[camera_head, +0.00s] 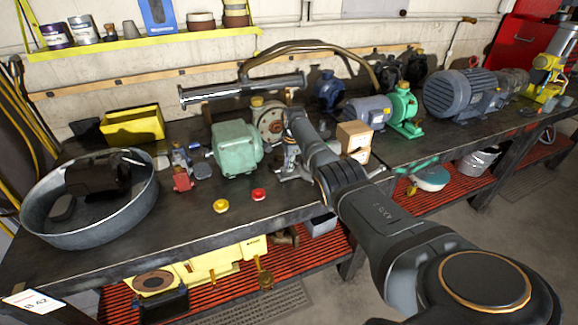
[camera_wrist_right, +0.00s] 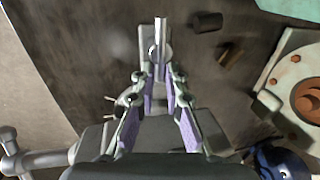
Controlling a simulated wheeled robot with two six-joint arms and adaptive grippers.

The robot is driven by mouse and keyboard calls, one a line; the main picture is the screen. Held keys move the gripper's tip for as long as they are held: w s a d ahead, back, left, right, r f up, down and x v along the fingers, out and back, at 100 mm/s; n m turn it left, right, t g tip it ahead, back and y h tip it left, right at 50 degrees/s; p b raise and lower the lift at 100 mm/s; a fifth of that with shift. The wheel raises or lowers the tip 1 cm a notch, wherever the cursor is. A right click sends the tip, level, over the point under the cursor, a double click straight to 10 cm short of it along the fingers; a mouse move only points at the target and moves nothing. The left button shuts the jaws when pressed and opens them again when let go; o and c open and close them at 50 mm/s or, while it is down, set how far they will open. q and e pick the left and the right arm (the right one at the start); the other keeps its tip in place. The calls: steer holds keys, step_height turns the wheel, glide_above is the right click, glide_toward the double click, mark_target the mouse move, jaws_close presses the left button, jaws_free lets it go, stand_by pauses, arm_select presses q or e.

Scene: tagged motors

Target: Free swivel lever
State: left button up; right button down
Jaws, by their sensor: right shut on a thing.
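A slim grey metal lever (camera_wrist_right: 158,45) rises from a grey fitting in the right wrist view, between the tips of my right gripper (camera_wrist_right: 158,78). My right gripper is shut on it. In the head view my right gripper (camera_head: 291,163) is low over the workbench, just right of the green motor (camera_head: 237,147). My own arm hides part of the area behind it, and the lever is too small to make out clearly there. My left gripper is not in view.
A grey flange with rusty bolts (camera_wrist_right: 306,95) stands close on the right in the wrist view. Yellow (camera_head: 221,206) and red (camera_head: 258,194) buttons lie in front of the green motor. A round metal tub (camera_head: 90,232) is at left.

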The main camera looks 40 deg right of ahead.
stand_by(0.4)
steer(key=c, duration=1.4)
jaws_free()
steer(key=shift+w+a, duration=0.1)
steer(key=r, duration=0.4)
steer(key=s+r, duration=0.1)
steer(key=r, duration=0.3)
steer(key=s+r, duration=0.1)
steer(key=r, duration=0.3)
steer(key=shift+s+a, duration=0.15)
steer(key=shift+a, duration=0.15)
steer(key=shift+f, duration=0.1)
